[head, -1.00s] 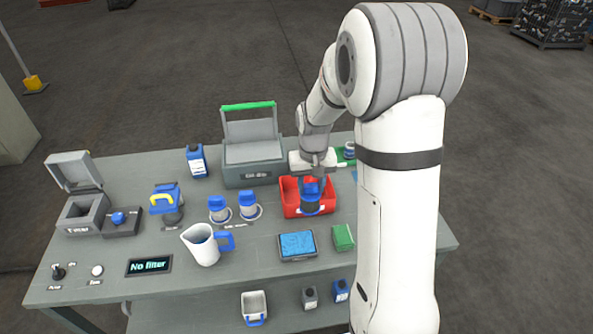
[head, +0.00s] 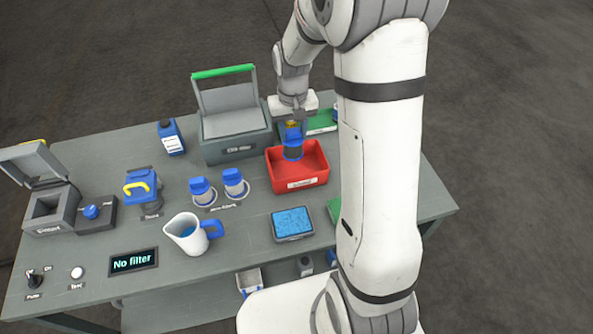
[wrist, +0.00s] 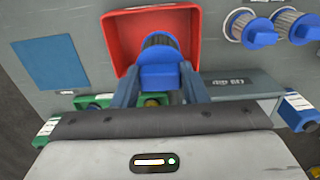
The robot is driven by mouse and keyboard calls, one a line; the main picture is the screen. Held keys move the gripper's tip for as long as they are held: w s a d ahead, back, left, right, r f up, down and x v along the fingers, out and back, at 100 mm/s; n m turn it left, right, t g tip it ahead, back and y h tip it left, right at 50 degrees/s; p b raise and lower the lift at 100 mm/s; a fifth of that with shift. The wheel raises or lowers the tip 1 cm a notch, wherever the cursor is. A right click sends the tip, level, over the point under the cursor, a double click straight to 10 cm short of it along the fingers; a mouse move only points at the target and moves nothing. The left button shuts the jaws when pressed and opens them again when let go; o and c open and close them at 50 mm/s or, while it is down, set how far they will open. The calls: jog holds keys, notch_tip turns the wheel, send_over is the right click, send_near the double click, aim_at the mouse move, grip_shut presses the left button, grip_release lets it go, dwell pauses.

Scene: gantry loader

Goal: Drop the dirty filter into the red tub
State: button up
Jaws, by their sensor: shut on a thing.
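The dirty filter (head: 293,148) has a blue cap and a dark body. My gripper (head: 291,128) is shut on its blue cap and holds it upright. The filter is over the red tub (head: 312,177), near the tub's left back part; whether its lower end is below the rim I cannot tell. In the wrist view the filter (wrist: 160,70) shows between my two fingers (wrist: 158,88), with its ribbed body in front of the red tub (wrist: 117,45). The tub looks otherwise empty where its inside shows.
Two blue-capped filters (head: 233,180) stand left of the tub. A grey box with a raised lid (head: 238,150) stands behind. A jug (head: 187,235) and a tray with a blue pad (head: 292,222) are in front. The display (head: 134,260) reads "No filter".

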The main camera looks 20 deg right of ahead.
jog(key=shift+f+b, duration=0.3)
jog(key=shift+f, duration=0.55)
jog(key=o, duration=1.4)
jog(key=shift+r, duration=0.1)
notch_tip(320, 180, up, 8)
jog(key=shift+f, duration=0.15)
jog(key=shift+s, duration=0.15)
jog(key=s+r+t, duration=0.1)
jog(key=s, duration=0.6)
jog(key=s+r+t, duration=0.1)
jog(key=s+r, duration=0.1)
jog(key=s, duration=0.5)
jog(key=s+r, duration=0.2)
jog(key=s, duration=0.4)
jog(key=shift+s+r+t, duration=0.2)
jog(key=shift+s+t, duration=0.2)
